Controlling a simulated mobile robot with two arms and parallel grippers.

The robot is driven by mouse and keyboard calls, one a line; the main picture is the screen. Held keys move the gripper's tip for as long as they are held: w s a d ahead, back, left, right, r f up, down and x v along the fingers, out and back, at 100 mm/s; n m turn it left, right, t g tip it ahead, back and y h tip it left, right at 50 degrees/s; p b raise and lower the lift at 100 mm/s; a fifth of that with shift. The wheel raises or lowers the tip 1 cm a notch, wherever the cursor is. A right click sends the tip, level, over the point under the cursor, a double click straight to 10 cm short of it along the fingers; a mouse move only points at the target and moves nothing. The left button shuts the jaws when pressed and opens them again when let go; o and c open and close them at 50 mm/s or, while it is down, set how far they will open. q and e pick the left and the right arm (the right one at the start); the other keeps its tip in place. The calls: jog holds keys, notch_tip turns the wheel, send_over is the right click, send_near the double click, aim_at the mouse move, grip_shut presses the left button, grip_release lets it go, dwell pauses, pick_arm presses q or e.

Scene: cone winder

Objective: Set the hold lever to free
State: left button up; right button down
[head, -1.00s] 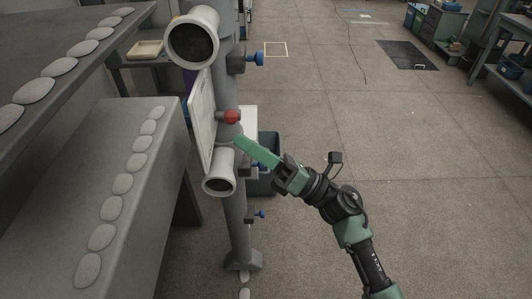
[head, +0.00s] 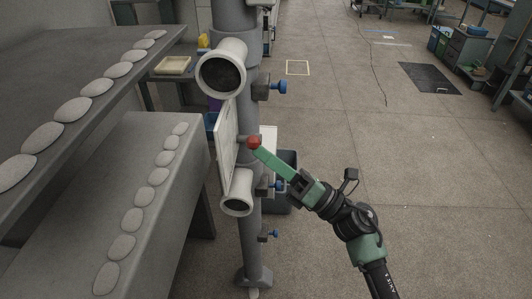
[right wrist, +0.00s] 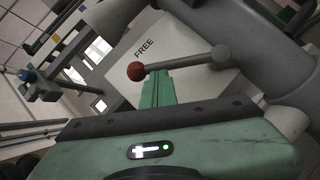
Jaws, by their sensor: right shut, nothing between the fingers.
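The hold lever is a grey rod (right wrist: 185,63) with a red ball knob (head: 254,142) on the grey post. In the right wrist view the knob (right wrist: 136,71) is at the rod's left end, below the word FREE on a pale plate (right wrist: 170,42). My right gripper (head: 260,152) is shut and empty, with its green fingertips right at the knob. In the right wrist view the fingertips (right wrist: 158,76) are just right of the knob, by the rod. I cannot tell whether they touch. My left gripper is not in view.
The grey post (head: 250,225) carries two white tubes, the upper one (head: 221,68) and the lower one (head: 238,193), and blue-knobbed clamps (head: 278,87). Grey shelves (head: 150,215) with pale oval pads stand left. The floor on the right is open.

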jog(key=w+r+m+t+h+p, duration=0.1)
jog(key=w+r+m+p, duration=0.3)
jog(key=p, duration=0.4)
jog(key=shift+r+m+t+h+p, duration=0.4)
jog(key=shift+r+m+h, duration=0.2)
jog(key=shift+h, duration=0.3)
jog(key=shift+w, duration=0.15)
